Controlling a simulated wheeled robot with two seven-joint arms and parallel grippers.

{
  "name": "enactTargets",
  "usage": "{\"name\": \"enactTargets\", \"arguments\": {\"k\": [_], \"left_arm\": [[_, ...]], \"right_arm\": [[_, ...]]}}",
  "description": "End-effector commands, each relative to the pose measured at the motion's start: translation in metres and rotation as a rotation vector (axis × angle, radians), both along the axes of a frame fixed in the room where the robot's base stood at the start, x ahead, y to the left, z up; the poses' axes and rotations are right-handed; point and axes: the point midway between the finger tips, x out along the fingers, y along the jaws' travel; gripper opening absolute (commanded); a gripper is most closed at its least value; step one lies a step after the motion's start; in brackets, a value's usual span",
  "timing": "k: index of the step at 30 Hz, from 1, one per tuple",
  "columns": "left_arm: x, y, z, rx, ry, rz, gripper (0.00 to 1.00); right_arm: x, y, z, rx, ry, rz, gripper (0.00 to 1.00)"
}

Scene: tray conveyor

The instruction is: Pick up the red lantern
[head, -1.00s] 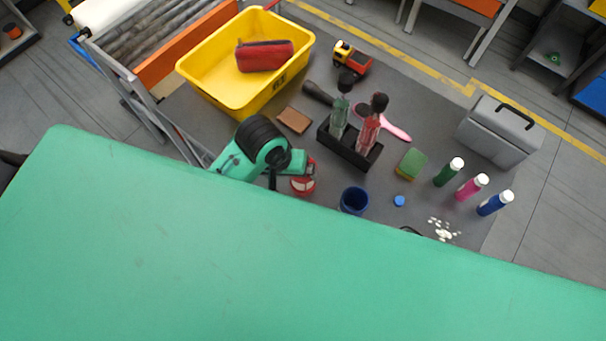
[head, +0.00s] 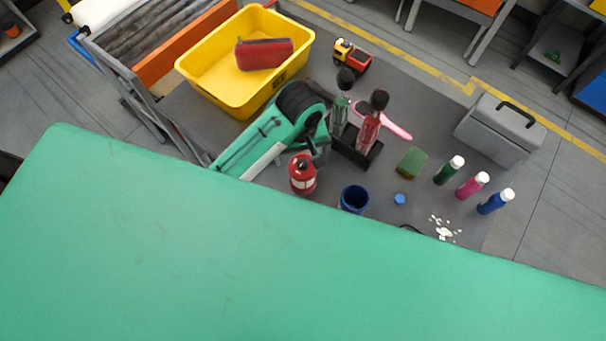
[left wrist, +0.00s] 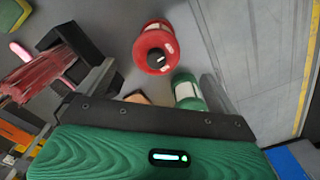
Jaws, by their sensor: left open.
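The red lantern (head: 303,178) stands upright on the grey table, just beyond the edge of my green body panel. In the left wrist view the red lantern (left wrist: 155,50) is seen from above, with a dark knob on top, ahead of the jaws. My left gripper (head: 319,150) is beside and above the lantern in the head view, partly hidden by its own arm. In the wrist view its fingers are spread apart with nothing between them. A green lantern-like item (left wrist: 187,90) with a white band stands close to the red one. My right gripper is not in view.
A black holder (head: 355,147) with two figure-like items is right of the gripper. A blue cup (head: 354,199) is right of the lantern. A yellow bin (head: 246,95), green sponge (head: 411,162), several bottles and a grey toolbox (head: 500,130) stand around.

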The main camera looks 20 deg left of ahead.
Motion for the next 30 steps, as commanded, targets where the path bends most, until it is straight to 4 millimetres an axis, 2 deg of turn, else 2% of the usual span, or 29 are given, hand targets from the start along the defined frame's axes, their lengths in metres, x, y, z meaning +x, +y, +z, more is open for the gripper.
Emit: {"name": "enactTargets", "arguments": {"k": [1, 6, 11, 16, 21, 25, 30], "left_arm": [[-0.001, -0.002, -0.014, -0.005, 0.005, 0.003, 0.97], [-0.001, 0.001, -0.036, 0.002, 0.005, 0.000, 0.97], [0.000, 0.001, -0.048, 0.002, 0.002, 0.000, 0.97], [0.002, 0.000, -0.056, 0.004, 0.006, 0.000, 0.97], [0.007, -0.001, -0.076, 0.005, 0.006, -0.001, 0.97], [0.007, -0.002, -0.093, 0.003, 0.004, 0.000, 0.97], [0.007, -0.002, -0.100, 0.001, 0.002, 0.000, 0.97]], "right_arm": [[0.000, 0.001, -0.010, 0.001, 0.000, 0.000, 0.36], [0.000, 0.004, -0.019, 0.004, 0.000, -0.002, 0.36], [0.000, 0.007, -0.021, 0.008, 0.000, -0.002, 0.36], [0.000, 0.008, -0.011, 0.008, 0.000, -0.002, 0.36], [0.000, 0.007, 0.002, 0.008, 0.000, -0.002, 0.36], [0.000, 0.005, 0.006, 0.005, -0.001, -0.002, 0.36], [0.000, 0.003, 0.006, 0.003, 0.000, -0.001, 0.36]]}}
